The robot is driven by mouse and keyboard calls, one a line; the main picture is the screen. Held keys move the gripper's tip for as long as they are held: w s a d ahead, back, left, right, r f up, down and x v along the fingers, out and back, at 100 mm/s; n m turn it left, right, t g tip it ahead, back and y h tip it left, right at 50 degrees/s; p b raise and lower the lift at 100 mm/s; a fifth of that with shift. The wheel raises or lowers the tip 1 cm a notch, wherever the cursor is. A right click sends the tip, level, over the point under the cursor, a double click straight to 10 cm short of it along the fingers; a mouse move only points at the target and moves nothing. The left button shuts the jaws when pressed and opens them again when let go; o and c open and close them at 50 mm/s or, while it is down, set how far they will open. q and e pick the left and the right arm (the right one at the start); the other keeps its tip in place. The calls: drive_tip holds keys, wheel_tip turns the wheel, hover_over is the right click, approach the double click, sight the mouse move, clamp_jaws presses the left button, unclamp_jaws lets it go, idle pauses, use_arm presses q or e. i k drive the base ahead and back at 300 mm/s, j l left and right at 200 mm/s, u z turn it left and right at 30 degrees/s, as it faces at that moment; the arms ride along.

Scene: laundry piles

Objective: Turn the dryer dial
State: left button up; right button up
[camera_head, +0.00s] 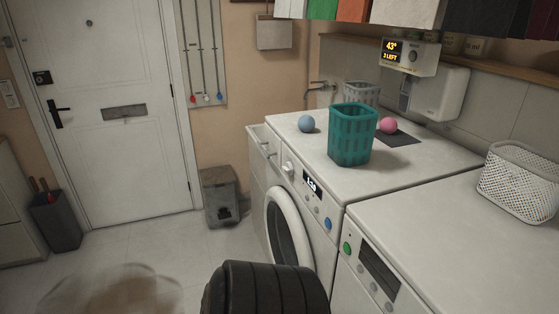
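A white front-loading machine (262,185) with a round dark door (289,228) stands in the middle. Its front panel has a white knob (288,168), a small lit display (312,185) and a round blue control (328,222). A second white machine (420,285) stands to its right, with a green round control (348,248), a dark panel (379,268) and grey round controls (375,290). I cannot tell from this view which machine is the dryer. The lower fronts of both are partly hidden or cut off. Neither of my grippers is in view.
A teal basket (351,135), a blue ball (307,124) and a pink ball (388,126) sit on the left machine. A white basket (520,180) is on the right one. A grey bin (219,190) stands by the door (120,110). A blurred brown shape (115,292) is at lower left.

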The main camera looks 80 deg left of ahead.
sight(288, 169)
drive_tip(key=u, duration=2.35)
